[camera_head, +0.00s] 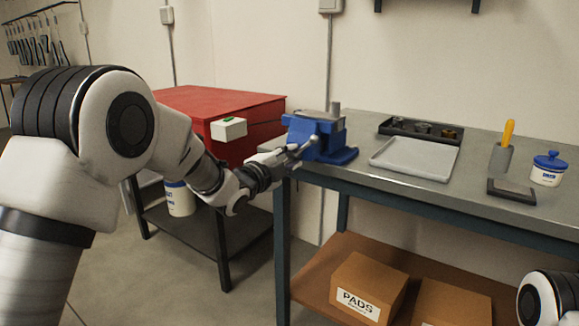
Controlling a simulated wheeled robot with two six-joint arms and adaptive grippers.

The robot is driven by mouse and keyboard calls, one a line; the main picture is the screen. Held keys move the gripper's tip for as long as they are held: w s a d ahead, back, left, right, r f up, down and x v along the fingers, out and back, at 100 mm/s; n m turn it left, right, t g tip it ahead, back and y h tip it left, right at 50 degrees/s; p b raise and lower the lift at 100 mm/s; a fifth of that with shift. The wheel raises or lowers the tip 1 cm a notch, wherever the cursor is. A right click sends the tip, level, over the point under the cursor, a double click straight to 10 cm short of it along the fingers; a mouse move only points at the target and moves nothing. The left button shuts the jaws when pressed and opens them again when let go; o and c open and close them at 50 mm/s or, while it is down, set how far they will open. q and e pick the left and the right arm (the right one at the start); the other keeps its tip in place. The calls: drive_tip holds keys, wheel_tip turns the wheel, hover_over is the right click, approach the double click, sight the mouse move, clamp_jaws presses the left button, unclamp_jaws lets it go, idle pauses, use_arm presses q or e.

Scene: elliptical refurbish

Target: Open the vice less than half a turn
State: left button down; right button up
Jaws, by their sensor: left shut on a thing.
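The blue vice (325,136) stands on the left end of the metal workbench. Its grey handle bar (305,147) shows at its front left side. My left arm reaches in from the left, and my left gripper (288,155) is at the handle, shut on it. The fingers partly hide the handle and the vice's screw. I cannot tell how wide the vice jaws stand. Of my right arm only a link shows at the lower right corner; its gripper is out of view.
The workbench (480,192) carries a pale tray (414,170), a dark tray (387,128) of small parts, a cup (501,158) with a yellow-handled tool and a blue-lidded jar (548,170). A red cabinet (215,100) stands left. Cardboard boxes (368,280) sit on the shelf below.

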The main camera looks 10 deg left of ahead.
use_arm(q)
drive_tip(key=shift+r+m+b, duration=0.1)
drive_tip(key=shift+m+b, duration=0.5)
drive_tip(key=shift+m, duration=0.4)
drive_tip(key=c, duration=1.1)
unclamp_jaws()
drive_tip(key=shift+o, duration=1.2)
drive_tip(key=shift+w, duration=0.1)
drive_tip(key=v, duration=1.2)
